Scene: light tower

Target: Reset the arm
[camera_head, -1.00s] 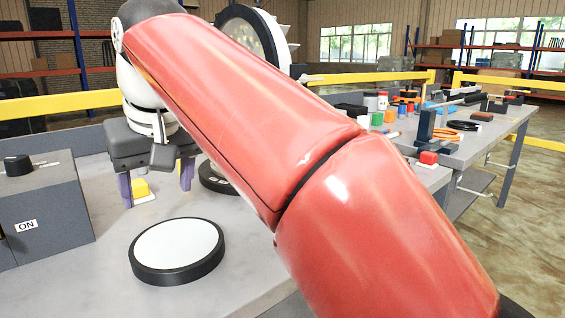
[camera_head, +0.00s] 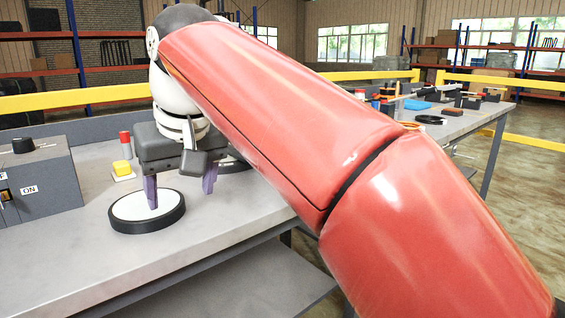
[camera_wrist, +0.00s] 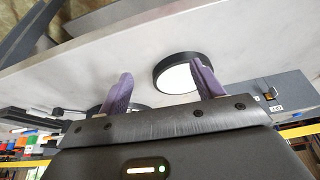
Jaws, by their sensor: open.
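My gripper (camera_head: 181,191) is open and empty, its two purple fingers pointing down over the workbench. In the head view one finger overlaps the round white disc with a black rim (camera_head: 133,212) that lies on the bench. In the wrist view my gripper (camera_wrist: 160,88) shows its fingers spread apart, with the disc (camera_wrist: 176,75) beyond them near the right finger. My red arm covers much of the head view and hides part of the bench.
A grey control box (camera_head: 40,184) marked ON stands at the left. A yellow button block (camera_head: 122,169) and a red cylinder (camera_head: 126,144) sit behind my gripper. A second table (camera_head: 468,122) at the right holds several tools and parts. The bench's front (camera_head: 170,260) is clear.

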